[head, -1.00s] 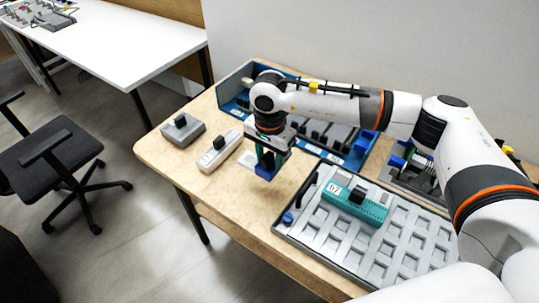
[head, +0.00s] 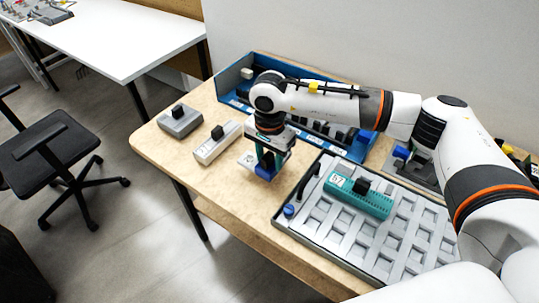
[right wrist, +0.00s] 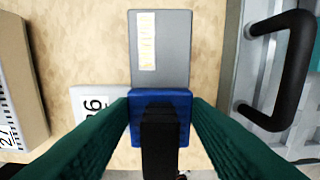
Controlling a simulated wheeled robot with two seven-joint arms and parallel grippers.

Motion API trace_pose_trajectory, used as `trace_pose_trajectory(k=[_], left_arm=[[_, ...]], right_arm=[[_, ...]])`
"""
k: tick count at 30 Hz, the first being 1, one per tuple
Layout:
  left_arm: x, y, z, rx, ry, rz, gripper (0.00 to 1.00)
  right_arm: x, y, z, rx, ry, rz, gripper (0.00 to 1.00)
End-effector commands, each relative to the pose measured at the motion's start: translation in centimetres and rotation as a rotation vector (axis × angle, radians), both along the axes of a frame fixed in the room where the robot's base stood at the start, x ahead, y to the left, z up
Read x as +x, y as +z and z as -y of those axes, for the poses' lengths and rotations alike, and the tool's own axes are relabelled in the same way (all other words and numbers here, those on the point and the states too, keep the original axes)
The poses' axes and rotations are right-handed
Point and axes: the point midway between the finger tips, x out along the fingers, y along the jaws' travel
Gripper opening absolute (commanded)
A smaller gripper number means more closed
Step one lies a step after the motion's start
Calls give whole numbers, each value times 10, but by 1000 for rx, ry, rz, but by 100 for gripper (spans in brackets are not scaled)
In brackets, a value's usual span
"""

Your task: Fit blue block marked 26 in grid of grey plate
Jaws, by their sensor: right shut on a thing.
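My right gripper (head: 267,160) is shut on the black handle of the blue block (head: 265,174), which hangs over the table just left of the grey plate. In the right wrist view, the blue block (right wrist: 181,97) shows between the green fingers, with its black handle in front. The grey plate (head: 300,222) has a grid of pockets. A teal block with a black handle (head: 372,203) lies on its upper part. My left gripper is not in view.
A grey block (head: 180,124) and a whitish block (head: 213,150) stand to the left. A blue rack (head: 228,84) runs along the back. The plate has a black handle (right wrist: 296,70).

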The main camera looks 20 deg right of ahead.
Motion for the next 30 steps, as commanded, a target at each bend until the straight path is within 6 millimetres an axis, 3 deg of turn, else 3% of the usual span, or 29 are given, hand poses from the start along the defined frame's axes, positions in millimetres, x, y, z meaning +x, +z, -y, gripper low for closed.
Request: trace_pose_trajectory(k=[18, 27, 28, 30], left_arm=[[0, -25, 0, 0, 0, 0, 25], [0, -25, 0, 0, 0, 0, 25], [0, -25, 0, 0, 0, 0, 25], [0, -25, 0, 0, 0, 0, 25]], right_arm=[[0, -27, 0, 1, 0, 1, 14], [0, -27, 0, 0, 0, 0, 14], [0, -28, 0, 0, 0, 0, 45], [0, -28, 0, 0, 0, 0, 56]])
